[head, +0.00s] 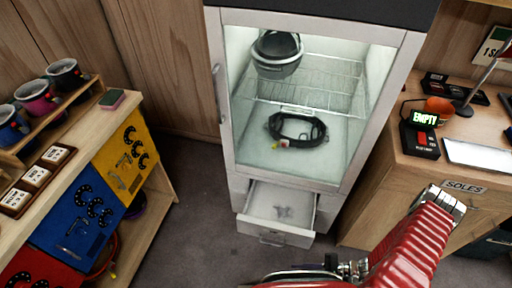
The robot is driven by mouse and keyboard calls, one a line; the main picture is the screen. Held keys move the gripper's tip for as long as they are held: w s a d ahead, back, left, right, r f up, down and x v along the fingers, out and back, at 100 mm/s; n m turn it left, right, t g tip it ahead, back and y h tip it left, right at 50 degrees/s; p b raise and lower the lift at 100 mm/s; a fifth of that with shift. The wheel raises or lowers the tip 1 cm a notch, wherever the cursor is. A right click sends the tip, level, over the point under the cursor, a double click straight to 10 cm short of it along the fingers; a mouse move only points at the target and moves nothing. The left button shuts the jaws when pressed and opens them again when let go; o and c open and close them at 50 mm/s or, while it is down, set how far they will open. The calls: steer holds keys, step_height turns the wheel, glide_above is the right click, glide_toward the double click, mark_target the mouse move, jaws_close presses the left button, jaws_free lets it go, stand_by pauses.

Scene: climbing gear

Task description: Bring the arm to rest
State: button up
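My red arm (412,240) shows at the bottom right, with a silver joint at its upper end by the wooden cabinet. Metal and dark parts of mine show at the bottom edge, cut off by the frame. I cannot make out any gripper fingers, and nothing held is visible.
A lit cabinet (219,110) holds a dark helmet-like bucket (277,54) and a black ring-shaped item (297,128). Its lower drawer (275,238) is pulled open towards me. Shelving with mugs (66,74) stands left; a desk (400,178) labelled SOLES stands right. Floor between is clear.

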steer(key=w+d+r+n+g+h, duration=0.2)
steer(key=d+r+h, duration=0.1)
steer(key=r, duration=0.7)
steer(key=w+d+r+n+g+h, duration=0.1)
steer(key=d+r+n+g+h, duration=0.15)
steer(key=r, duration=0.75)
steer(key=w+d+r+n+g+h, duration=0.1)
steer(key=w+d+r+n+h, duration=0.2)
steer(key=r, duration=0.8)
steer(key=s+a+r+n+t+h, duration=0.1)
steer(key=a+r+n+t+h, duration=0.1)
steer(key=r, duration=0.7)
steer(key=s+a+r+n+t+h, duration=0.2)
steer(key=a+r+t, duration=0.2)
steer(key=r, duration=0.6)
steer(key=s+a+r+n+t+h, duration=0.1)
steer(key=a+r+n+t+h, duration=0.1)
steer(key=r, duration=0.8)
steer(key=shift+s+a+n+t, duration=0.2)
steer(key=shift+a+n+t, duration=0.15)
steer(key=shift+a+t, duration=0.35)
steer(key=shift+a, duration=0.15)
